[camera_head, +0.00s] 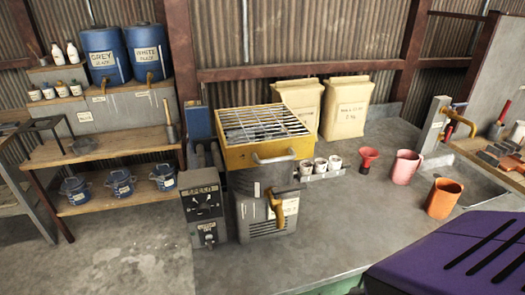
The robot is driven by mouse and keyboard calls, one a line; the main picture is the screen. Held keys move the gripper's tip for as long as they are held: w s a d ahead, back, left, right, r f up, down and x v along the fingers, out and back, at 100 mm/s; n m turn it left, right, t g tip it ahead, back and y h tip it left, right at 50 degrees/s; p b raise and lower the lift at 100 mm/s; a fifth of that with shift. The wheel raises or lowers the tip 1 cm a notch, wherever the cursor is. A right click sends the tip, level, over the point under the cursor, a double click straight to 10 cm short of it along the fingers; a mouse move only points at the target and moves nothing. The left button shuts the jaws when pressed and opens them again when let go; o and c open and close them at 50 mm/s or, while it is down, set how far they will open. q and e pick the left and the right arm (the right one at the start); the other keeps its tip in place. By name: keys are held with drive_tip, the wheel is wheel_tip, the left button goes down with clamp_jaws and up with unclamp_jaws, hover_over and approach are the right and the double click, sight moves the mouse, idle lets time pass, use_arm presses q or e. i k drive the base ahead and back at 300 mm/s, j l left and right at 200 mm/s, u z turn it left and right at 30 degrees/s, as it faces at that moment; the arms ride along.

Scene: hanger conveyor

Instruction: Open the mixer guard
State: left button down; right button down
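The mixer (270,203) is a grey machine standing on the grey bench. Its guard (265,137), a yellow frame with a metal wire grid, lies about flat across the top, so it looks shut. A pale metal handle (274,158) sticks out from the guard's front side. A yellow lever-like part (287,208) sits on the mixer's front. A grey control box (204,213) labelled SPEED stands to the left of the mixer. Neither of my grippers shows in the head view, and nothing touches the guard or its handle.
Small white cups (320,166), a red funnel (369,158), a pink jug (405,167) and an orange jug (443,198) stand right of the mixer. Paper sacks (346,107) stand behind. A shelf (110,152) with blue pots is at left. Bare bench (340,225) lies right of the mixer.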

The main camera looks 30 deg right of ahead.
sight(301, 146)
drive_tip(key=k+l+u, duration=0.15)
drive_tip(key=l, duration=0.25)
drive_tip(key=k+l+u, duration=0.15)
drive_tip(key=l, duration=0.25)
drive_tip(key=k+l+u, duration=0.15)
drive_tip(key=l, duration=0.2)
drive_tip(key=l+u, duration=0.15)
drive_tip(key=l, duration=0.3)
